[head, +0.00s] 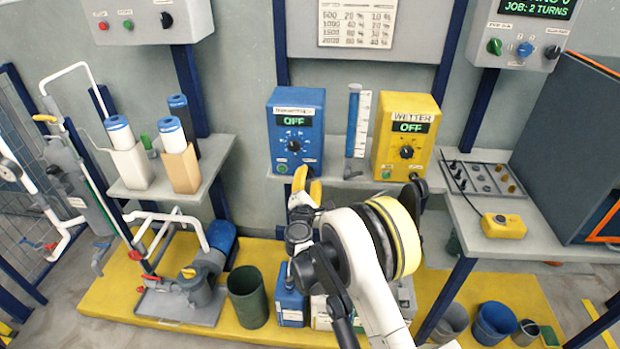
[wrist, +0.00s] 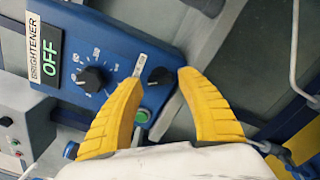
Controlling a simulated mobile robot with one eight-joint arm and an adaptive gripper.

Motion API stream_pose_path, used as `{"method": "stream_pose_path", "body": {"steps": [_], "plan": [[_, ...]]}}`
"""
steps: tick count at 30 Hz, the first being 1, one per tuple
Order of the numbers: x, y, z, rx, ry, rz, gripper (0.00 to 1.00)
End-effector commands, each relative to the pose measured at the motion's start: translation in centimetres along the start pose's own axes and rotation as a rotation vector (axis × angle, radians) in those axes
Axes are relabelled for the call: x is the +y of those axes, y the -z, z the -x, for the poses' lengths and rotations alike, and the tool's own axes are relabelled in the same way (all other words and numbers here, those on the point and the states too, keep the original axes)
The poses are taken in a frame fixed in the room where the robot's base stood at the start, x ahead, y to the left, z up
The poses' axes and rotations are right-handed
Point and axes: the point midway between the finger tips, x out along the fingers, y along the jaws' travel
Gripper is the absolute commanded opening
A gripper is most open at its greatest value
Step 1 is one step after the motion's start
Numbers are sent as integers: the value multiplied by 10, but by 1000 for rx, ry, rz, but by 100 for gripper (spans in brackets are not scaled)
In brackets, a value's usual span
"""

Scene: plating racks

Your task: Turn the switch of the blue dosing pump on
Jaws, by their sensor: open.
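The blue dosing pump (head: 297,135) stands on a wall shelf in the head view, its display reading OFF. In the wrist view the pump (wrist: 115,50) appears turned on its side, with a BRIGHTENER label, an OFF display (wrist: 50,58) and a large black dial (wrist: 90,79). A small black switch (wrist: 160,77) and a green button (wrist: 142,116) sit near its lower edge. My gripper (head: 308,182) is open and empty just below the pump front. In the wrist view its yellow fingertips (wrist: 163,80) lie either side of the switch; contact cannot be told.
A clear measuring tube (head: 354,122) and a yellow WETTER pump (head: 405,138), also reading OFF, stand right of the blue pump. White filter cylinders (head: 120,132) stand on the left shelf. Blue uprights (head: 188,88) flank the pump shelf (head: 340,178). Containers stand on the yellow platform below.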

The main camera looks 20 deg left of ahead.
Motion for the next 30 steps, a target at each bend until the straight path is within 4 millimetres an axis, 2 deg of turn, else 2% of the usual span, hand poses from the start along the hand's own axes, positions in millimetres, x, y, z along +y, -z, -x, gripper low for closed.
{"method": "stream_pose_path", "body": {"steps": [6, 15, 17, 19, 20, 30], "plan": [[-1, 0, -22, -1, 1, -1, 45], [0, -1, -24, 0, 1, -1, 45], [0, -1, -24, 0, 1, -1, 28], [0, 0, -24, 0, 1, -1, 7], [0, 0, -24, 0, 1, -1, 5], [0, 0, -24, 0, 0, -16, 4]]}}
